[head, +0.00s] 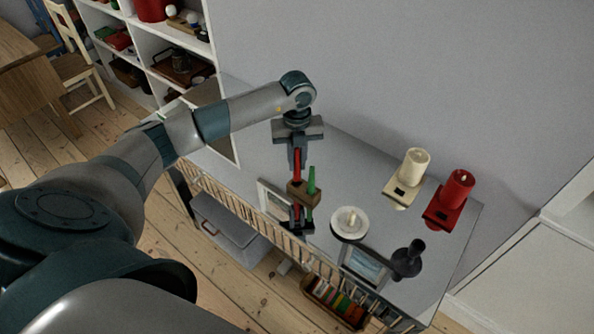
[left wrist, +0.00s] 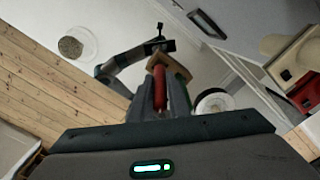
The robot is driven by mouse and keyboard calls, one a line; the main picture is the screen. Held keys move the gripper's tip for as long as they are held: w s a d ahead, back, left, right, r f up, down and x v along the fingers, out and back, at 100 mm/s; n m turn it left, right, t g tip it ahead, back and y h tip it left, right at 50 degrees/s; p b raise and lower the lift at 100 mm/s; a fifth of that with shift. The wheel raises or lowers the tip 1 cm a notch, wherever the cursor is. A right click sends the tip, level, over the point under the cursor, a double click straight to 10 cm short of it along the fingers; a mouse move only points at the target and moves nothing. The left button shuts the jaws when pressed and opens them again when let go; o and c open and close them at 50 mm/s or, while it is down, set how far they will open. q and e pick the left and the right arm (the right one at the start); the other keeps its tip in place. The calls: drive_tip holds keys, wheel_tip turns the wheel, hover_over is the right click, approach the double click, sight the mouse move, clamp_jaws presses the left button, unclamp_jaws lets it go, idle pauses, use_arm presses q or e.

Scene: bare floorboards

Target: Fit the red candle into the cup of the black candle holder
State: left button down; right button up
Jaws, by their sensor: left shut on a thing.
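My left gripper (head: 297,165) reaches over the grey cabinet top and is shut on the red candle (head: 298,172), a slim stick between its fingers. Its fingertips also show in the left wrist view (left wrist: 165,95). The candle's lower end is near a brown wooden block (head: 302,191); I cannot tell whether they touch. The black candle holder (head: 408,263) stands upright at the front right, apart from the candle. My right gripper (left wrist: 160,44) appears beyond the block in the left wrist view, small and dark; its jaws are unclear.
A green candle (head: 312,180) is at the block.

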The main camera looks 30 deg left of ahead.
use_arm(q)
wheel_tip(320, 180, up, 5)
drive_tip(key=shift+b, duration=0.85)
drive_tip(key=shift+r, duration=0.45)
